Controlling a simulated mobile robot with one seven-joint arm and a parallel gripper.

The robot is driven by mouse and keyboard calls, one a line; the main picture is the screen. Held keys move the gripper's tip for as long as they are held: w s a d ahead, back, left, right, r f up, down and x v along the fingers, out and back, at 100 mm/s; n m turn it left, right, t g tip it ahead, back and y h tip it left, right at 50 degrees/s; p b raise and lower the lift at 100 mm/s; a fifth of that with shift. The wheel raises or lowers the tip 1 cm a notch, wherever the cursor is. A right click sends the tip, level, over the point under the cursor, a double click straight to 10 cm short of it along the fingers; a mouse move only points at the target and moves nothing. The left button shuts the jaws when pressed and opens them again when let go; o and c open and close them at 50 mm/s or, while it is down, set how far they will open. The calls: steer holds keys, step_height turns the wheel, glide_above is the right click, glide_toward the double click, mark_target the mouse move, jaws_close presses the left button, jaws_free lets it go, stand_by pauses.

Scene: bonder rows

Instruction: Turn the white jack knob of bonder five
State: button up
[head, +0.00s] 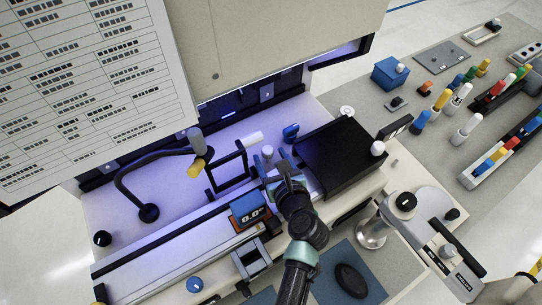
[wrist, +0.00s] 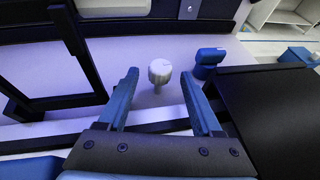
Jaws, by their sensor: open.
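A white knob (wrist: 160,72) on a short pale stem stands upright on the pale deck, seen beyond and between my gripper's fingers in the wrist view. It looks like the white jack knob. In the head view a pale knob (head: 267,153) shows just beside the fingers. My gripper (wrist: 159,82) is open, with one blue finger on each side of the knob's line and clear space between; I see no contact. The gripper (head: 283,168) also shows in the head view, reaching over the front rail. No bonder number is readable.
A blue knob (wrist: 208,60) stands right of the white knob, near a black box (head: 340,155). A black frame (head: 230,172) stands to the left. A blue display box (head: 249,208) sits near the arm. A printed sheet (head: 85,85) hides the upper left. Open deck lies behind the knob.

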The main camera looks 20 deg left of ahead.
steer(key=shift+c, duration=0.4)
steer(key=shift+w, duration=0.1)
jaws_close()
steer(key=shift+f, duration=0.1)
steer(key=shift+w+n+g, duration=0.1)
steer(key=shift+n+g, duration=0.2)
steer(key=shift+d+n+g+y+b, duration=0.1)
steer(key=shift+n+g+y+b, duration=0.2)
steer(key=shift+n+y+b, duration=0.15)
steer(key=shift+o, duration=0.4)
jaws_free()
